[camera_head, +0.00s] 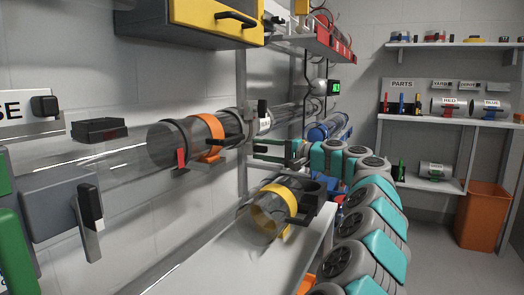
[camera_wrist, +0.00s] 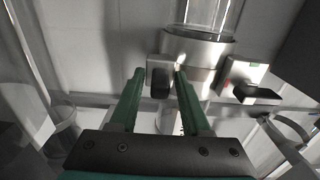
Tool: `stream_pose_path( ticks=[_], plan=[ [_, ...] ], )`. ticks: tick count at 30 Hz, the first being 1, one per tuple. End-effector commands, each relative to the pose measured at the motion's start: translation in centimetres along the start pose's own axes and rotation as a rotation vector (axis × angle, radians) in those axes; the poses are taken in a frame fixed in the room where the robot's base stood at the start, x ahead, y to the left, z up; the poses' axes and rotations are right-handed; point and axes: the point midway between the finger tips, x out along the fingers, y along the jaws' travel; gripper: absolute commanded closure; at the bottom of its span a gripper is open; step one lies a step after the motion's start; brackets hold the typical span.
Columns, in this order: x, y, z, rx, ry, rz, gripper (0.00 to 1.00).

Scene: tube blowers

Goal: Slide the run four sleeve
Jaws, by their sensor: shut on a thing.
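A steel sleeve (camera_wrist: 198,48) with a clear tube rising from it fills the top centre of the wrist view. A dark handle block (camera_wrist: 160,78) projects from the sleeve. My gripper (camera_wrist: 160,82) has its two green fingers on either side of this block, shut on it. In the head view my gripper (camera_head: 258,149) reaches in from the right to the wall-side tube line. The sleeve's contact with the fingers is too small to make out there. A small label plate (camera_head: 265,122) is beside that spot, with its number unreadable.
An orange-banded clear tube piece (camera_head: 207,138) is on the line to the left. A yellow-banded tube piece (camera_head: 270,208) rests on the white bench (camera_head: 235,262) below. A yellow-fronted cabinet (camera_head: 215,17) hangs above. An orange bin (camera_head: 482,215) stands at the right.

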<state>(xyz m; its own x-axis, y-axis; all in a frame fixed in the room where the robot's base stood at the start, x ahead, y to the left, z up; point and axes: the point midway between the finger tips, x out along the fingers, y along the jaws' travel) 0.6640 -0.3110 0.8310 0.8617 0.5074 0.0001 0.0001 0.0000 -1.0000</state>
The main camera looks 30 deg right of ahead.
Motion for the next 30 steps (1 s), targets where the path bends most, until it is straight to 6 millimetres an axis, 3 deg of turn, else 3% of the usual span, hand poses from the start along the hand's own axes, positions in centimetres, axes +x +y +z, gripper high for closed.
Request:
stream_pose_path(
  ticks=[23,30],
  plan=[
    [-0.1,0.1,0.0,0.001,0.001,0.002,1.0],
    [-0.1,0.2,1.5,0.004,0.001,-0.002,1.0]
  ],
)
